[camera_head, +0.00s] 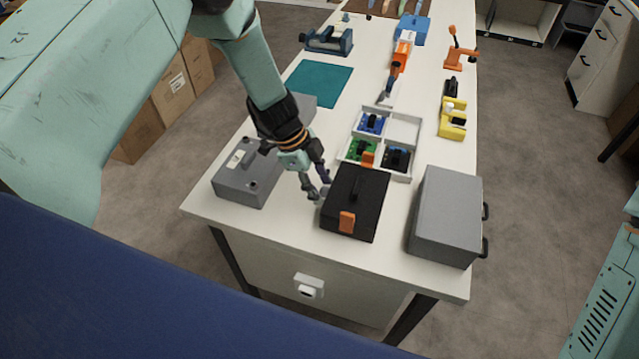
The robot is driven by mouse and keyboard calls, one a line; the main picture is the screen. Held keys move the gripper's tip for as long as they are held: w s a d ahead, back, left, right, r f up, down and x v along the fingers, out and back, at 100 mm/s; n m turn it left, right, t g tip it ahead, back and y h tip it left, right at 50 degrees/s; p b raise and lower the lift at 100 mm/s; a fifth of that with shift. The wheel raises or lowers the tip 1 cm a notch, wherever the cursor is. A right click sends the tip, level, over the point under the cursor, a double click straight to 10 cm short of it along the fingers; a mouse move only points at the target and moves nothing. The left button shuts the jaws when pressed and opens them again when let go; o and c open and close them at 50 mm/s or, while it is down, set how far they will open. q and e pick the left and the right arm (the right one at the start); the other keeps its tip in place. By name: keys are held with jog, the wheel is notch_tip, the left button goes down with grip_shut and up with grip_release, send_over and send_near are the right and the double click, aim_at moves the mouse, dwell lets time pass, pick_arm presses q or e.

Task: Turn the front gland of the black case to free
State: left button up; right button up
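The black case (368,196) sits flat near the front edge of the white table, with a dark handle on its lid. An orange part (347,222) is on its front side and another orange part (367,159) is at its back. A small grey piece (325,191) shows at its left side; I cannot tell whether it is a gland. My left gripper (319,189) points down at the case's left side. Its fingers are apart, with the grey piece by the tips; I cannot tell whether they touch it. My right gripper is out of view.
A grey box (446,215) stands right of the black case, and a grey case (246,175) lies left. A white divided tray (404,131) with small boards is behind. A teal mat (318,82) and tools lie further back. The table's front edge is close.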

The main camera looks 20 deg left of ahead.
pick_arm(q)
jog(key=shift+w+a, duration=0.1)
jog(key=c, duration=0.5)
grip_shut()
jog(key=shift+w, duration=0.1)
jog(key=shift+w+g, duration=0.1)
jog(key=shift+g, duration=0.5)
jog(key=shift+w+f+b, duration=0.1)
jog(key=shift+b, duration=0.4)
jog(key=g+b, duration=0.2)
jog(key=b, duration=0.2)
jog(key=n+g+b, duration=0.1)
jog(key=g+b, duration=0.1)
jog(key=b, duration=0.2)
jog(key=shift+w+f, duration=0.2)
jog(key=shift+w, duration=0.15)
jog(key=shift+r+g+b, duration=0.2)
jog(key=shift+g+b, duration=0.6)
jog(key=shift+b, duration=0.6)
